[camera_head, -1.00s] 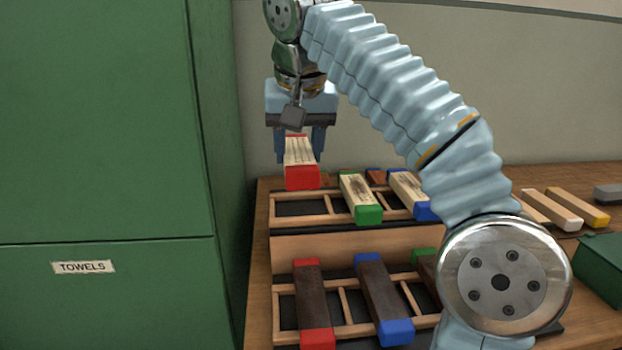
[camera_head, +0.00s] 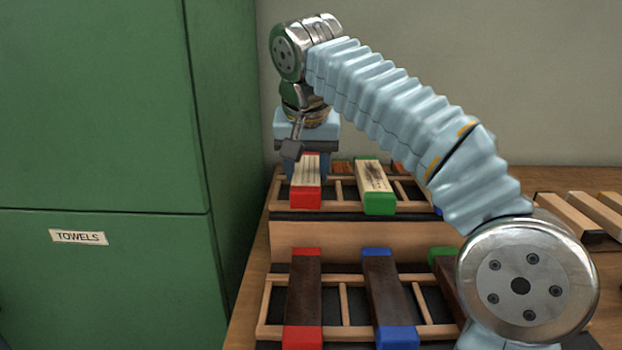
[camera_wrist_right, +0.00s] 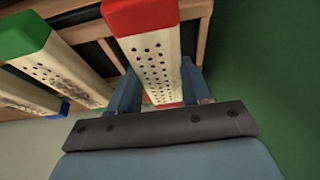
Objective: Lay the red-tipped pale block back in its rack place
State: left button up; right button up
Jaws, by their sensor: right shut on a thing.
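The red-tipped pale block (camera_head: 306,178) is in the left bay of the upper rack (camera_head: 345,207) in the head view, its red end toward me. My right gripper (camera_head: 304,172) is shut on it from above and behind. In the right wrist view the pale block (camera_wrist_right: 155,65), with rows of dark holes, sits between the fingers of my right gripper (camera_wrist_right: 160,92). Whether it fully rests on the rack rails is hard to tell. My left gripper is not in view.
A green-tipped pale block (camera_head: 375,182) lies one bay to the right. Dark blocks with red (camera_head: 304,295) and blue (camera_head: 388,295) tips lie in the lower rack (camera_head: 347,305). A green cabinet (camera_head: 100,130) stands close on the left. More pale blocks (camera_head: 570,215) lie at right.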

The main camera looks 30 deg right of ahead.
jog(key=shift+r, duration=0.15)
jog(key=shift+f+b, duration=0.3)
jog(key=shift+f, duration=0.3)
jog(key=o, duration=1.4)
jog(key=p+v, duration=0.5)
jog(key=v, duration=0.8)
jog(key=shift+d+r, duration=0.1)
jog(key=shift+d, duration=0.05)
jog(key=shift+w, duration=0.1)
